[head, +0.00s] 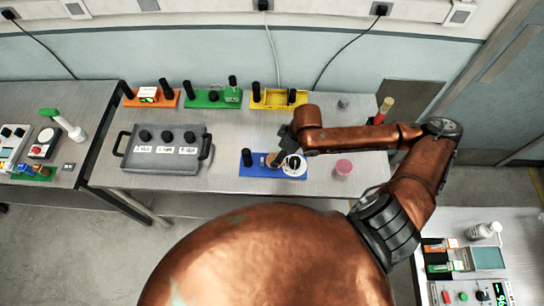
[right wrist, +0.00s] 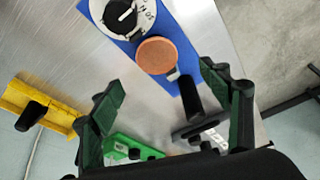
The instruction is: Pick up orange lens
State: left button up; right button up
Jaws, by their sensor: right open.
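The orange lens (right wrist: 155,56) is a round, flat disc with a small light tab, over the blue module board in the right wrist view. In the head view it is mostly hidden by my right gripper. The blue board (head: 256,172) lies on the middle table and carries a black post (head: 247,157) and a white dial with a black knob (head: 294,166). My right gripper (right wrist: 163,78) is open and empty, with the lens seen just beyond its fingertips and between them. I cannot tell the exact height gap. My left gripper is not in view.
A grey box with black knobs (head: 165,168) stands to the left. Orange (head: 166,101), green (head: 227,102) and yellow (head: 270,104) modules with black posts line the back. A pink-topped cylinder (head: 343,168) stands right of the blue board.

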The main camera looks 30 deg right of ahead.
jog(key=shift+x, duration=0.95)
jog(key=x, duration=0.4)
jog(key=shift+d+f, duration=0.25)
jog(key=shift+f, duration=0.05)
jog(key=shift+w+f, duration=0.1)
jog(key=shift+f, duration=0.2)
jog(key=c, duration=0.5)
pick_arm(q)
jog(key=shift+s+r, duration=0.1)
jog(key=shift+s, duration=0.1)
pick_arm(e)
jog(key=c, duration=0.5)
jog(key=shift+r, duration=0.1)
jog(key=shift+c, duration=0.2)
